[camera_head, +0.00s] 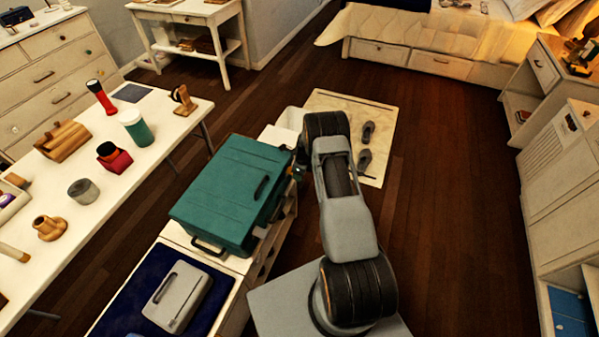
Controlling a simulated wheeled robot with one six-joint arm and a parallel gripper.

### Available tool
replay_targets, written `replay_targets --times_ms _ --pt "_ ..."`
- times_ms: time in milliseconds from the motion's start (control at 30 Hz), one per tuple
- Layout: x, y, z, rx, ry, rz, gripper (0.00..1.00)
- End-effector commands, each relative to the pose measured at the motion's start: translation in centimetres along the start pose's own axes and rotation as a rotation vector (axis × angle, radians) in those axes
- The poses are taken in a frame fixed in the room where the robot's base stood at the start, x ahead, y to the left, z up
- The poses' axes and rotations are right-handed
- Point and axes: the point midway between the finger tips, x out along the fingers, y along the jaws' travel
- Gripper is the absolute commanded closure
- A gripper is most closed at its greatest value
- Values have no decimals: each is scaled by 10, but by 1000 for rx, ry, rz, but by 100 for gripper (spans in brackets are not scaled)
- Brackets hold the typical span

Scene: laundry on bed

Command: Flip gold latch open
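A teal case (225,190) with a dark handle on its lid lies shut on a low white bench (180,236). Another dark handle sticks out at its near left end. My arm reaches up from the bottom of the view and bends toward the case. My gripper (298,168) is close to the case's right edge, small and partly hidden by my arm. I cannot tell whether it touches the case, or whether it is open or shut. I cannot make out a gold latch; that side of the case is largely hidden.
A grey case (178,297) lies on a dark blue mat (133,291) at the bench's near end. A long white table (85,185) with several small items stands at left. Slippers (366,146) lie on a cream rug (329,99). Dark floor (450,190) is clear at right.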

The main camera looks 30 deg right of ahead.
Motion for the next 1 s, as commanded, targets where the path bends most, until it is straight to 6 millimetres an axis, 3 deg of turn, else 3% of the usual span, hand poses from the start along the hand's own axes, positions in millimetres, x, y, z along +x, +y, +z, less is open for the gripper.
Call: replay_targets --times_ms 100,467,1000 --pt "0 0 0 0 -1 -1 40" --pt "-11 -1 1 0 -3 -4 40" --pt "-111 -1 0 0 -3 -4 40"
